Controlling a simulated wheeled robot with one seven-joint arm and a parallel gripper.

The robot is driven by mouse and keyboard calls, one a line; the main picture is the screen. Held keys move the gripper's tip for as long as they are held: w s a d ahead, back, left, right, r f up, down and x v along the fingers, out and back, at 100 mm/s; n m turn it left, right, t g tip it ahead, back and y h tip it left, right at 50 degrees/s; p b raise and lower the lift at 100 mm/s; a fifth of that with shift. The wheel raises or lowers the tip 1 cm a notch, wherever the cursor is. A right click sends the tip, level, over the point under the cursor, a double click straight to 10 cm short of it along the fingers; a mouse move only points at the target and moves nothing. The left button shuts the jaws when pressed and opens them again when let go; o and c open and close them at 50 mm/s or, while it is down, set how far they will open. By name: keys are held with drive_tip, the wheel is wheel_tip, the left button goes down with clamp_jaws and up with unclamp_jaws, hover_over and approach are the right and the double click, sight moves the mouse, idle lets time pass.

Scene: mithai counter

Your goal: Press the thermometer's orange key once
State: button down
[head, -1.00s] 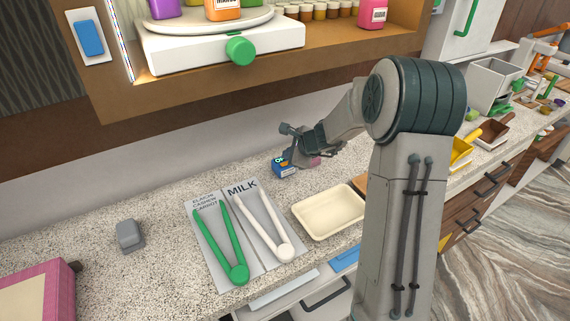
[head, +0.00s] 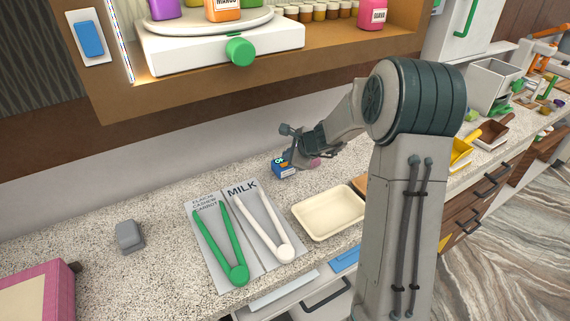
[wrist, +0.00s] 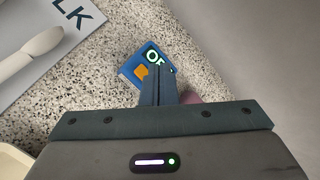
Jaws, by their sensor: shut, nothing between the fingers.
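The thermometer is a small blue device (head: 283,172) on the speckled counter, behind the white tongs. In the wrist view the thermometer (wrist: 132,72) shows a dark display (wrist: 153,57) with pale lit characters, partly hidden, and an orange key (wrist: 141,72) below it. My gripper (wrist: 157,70) is shut and empty. Its fingertips overlap the thermometer in the wrist view, just right of the orange key, and hide part of its face. In the head view my gripper (head: 294,161) is at the thermometer's right side. I cannot tell whether the tips touch it.
Green tongs (head: 232,250) and white tongs (head: 268,232) lie on labelled grey mats left of the gripper. A cream tray (head: 330,213) is in front. A pinkish object (head: 315,162), partly hidden, is beside the gripper. A grey block (head: 129,236) stands far left.

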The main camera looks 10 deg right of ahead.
drive_tip(key=shift+f, duration=0.1)
idle(0.6)
drive_tip(key=shift+f+b, duration=0.3)
drive_tip(key=shift+b, duration=0.25)
drive_tip(key=shift+f+b, duration=0.45)
drive_tip(key=shift+b, duration=0.05)
idle(0.4)
drive_tip(key=shift+r, duration=0.15)
drive_tip(key=shift+r+p, duration=0.65)
drive_tip(key=shift+r, duration=0.05)
drive_tip(key=shift+r, duration=0.1)
drive_tip(key=shift+r+p, duration=2)
drive_tip(key=shift+r, duration=0.4)
